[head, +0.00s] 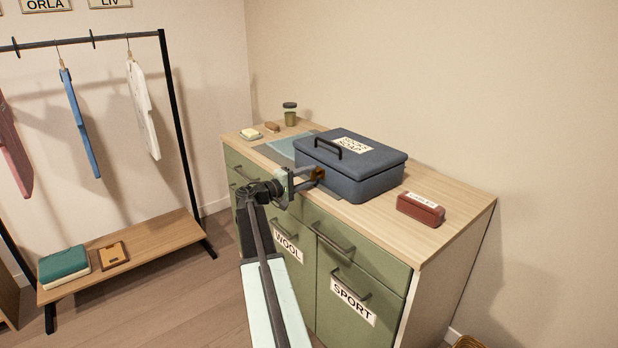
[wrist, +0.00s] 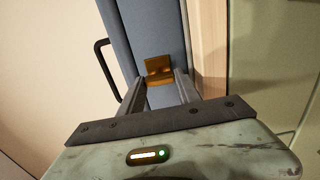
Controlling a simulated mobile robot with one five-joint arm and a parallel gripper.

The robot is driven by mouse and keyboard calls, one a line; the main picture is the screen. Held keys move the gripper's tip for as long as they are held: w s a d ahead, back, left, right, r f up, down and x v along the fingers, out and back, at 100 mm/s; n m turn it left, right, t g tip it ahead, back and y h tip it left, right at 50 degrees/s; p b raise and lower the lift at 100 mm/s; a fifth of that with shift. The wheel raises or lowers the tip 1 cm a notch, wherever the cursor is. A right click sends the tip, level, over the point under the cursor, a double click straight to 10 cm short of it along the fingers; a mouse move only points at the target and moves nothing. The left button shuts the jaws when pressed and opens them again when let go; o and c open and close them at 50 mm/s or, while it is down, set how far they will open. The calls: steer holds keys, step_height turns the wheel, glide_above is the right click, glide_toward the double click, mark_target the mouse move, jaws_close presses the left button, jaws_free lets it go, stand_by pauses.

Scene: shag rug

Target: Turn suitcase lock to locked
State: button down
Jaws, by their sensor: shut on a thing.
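The blue-grey suitcase (head: 365,182) lies shut on the dresser top, with a black handle (head: 333,148) and a label on its lid. Its brass lock (wrist: 158,68) is on the front face, partly hidden by my gripper in the head view. My gripper (head: 306,178) reaches in from the front left to the lock. In the wrist view its two fingers (wrist: 152,92) are at the lock, one on each side, shut on it. The lock's exact turn position is hard to tell.
The green dresser (head: 398,262) has a light wood top. A dark red labelled box (head: 420,208) is right of the suitcase. A jar (head: 290,114) and small items stand at the back left. A clothes rack (head: 178,120) is at left.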

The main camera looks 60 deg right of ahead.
stand_by(0.4)
steer(key=c, duration=0.8)
jaws_free()
steer(key=shift+c, duration=0.2)
steer(key=v, duration=0.8)
steer(key=shift+w, duration=0.1)
